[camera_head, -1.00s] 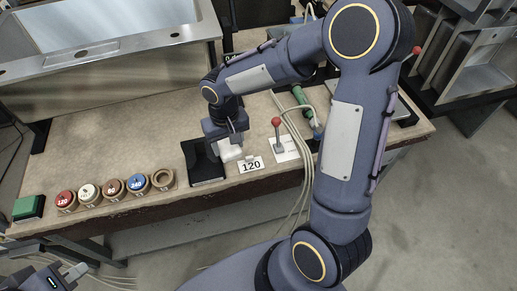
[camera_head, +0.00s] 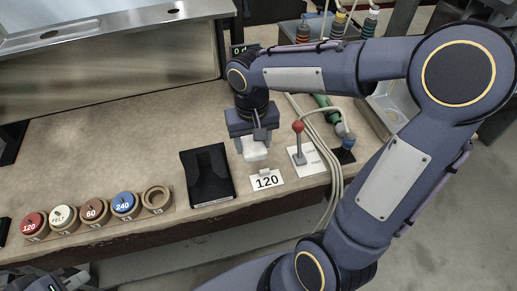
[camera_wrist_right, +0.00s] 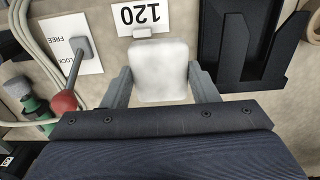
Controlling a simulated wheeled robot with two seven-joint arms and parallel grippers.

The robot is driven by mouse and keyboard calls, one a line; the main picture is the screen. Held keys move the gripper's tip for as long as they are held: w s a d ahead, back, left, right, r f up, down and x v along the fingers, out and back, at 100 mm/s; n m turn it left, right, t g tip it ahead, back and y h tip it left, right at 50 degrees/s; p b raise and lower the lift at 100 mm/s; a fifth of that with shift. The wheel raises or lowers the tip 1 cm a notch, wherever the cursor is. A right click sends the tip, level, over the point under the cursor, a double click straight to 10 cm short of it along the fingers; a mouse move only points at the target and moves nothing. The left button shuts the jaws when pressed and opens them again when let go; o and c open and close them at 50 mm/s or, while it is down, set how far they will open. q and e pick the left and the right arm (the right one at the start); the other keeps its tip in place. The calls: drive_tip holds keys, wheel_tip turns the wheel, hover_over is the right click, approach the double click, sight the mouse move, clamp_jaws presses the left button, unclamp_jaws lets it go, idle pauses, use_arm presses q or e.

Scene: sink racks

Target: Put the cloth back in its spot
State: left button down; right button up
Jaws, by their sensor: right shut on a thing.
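A white folded cloth (camera_head: 255,151) is between the fingers of my right gripper (camera_head: 250,143), over the workbench beside a black holder (camera_head: 207,176). In the right wrist view the cloth (camera_wrist_right: 159,70) fills the gap between both fingers of my right gripper (camera_wrist_right: 162,88), which is shut on it. The black holder (camera_wrist_right: 250,45) shows to the right there, apart from the cloth. Whether the cloth touches the bench is unclear. My left gripper (camera_head: 68,284) is partly in view at the bottom left edge; its jaw state is unclear.
A "120" card (camera_head: 267,180) stands just in front of the cloth. A red-knobbed lever (camera_head: 298,143) on a white plate and hoses lie to its right. Several labelled round discs (camera_head: 93,209) and an empty ring (camera_head: 157,198) line the bench's front left. Bare bench (camera_head: 100,140) lies behind them.

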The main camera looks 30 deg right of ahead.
sight(258, 143)
drive_tip(key=d+f, duration=0.1)
drive_tip(key=w+d+f, duration=0.1)
drive_tip(key=f, duration=0.1)
drive_tip(key=w+d+f, duration=0.1)
drive_tip(key=f, duration=0.1)
drive_tip(key=shift+w, duration=0.2)
drive_tip(key=shift+w+d+f+b, duration=0.1)
drive_tip(key=shift+f+b, duration=0.1)
drive_tip(key=shift+f, duration=0.7)
drive_tip(key=shift+w+d+f+b, duration=0.1)
drive_tip(key=shift+f+b, duration=0.05)
drive_tip(key=shift+f, duration=0.75)
drive_tip(key=shift+f, duration=0.1)
drive_tip(key=shift+f, duration=0.15)
drive_tip(key=o, duration=0.9)
